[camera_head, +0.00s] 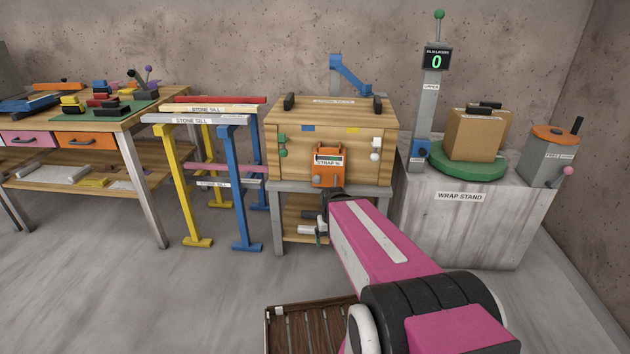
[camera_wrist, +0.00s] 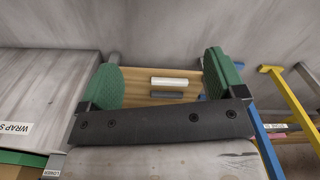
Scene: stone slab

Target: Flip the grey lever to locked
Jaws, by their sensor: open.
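My gripper (camera_head: 322,222) is low in front of the wooden chest, partly hidden by my pink arm. In the wrist view my gripper (camera_wrist: 163,78) has its two green-padded fingers wide apart with nothing held. Behind the gap is a wooden shelf with a white roll (camera_wrist: 169,82) and a grey bar (camera_wrist: 166,95) on it, both apart from the fingers. I cannot make out a grey lever for certain. The label is too small to read surely.
The wooden chest (camera_head: 330,115) with an orange holder (camera_head: 328,166) stands behind my gripper. The wrap stand (camera_head: 470,225) is to its right, yellow and blue trestles (camera_head: 240,190) to its left. A slatted crate (camera_head: 310,335) lies on the floor in front. The left floor is clear.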

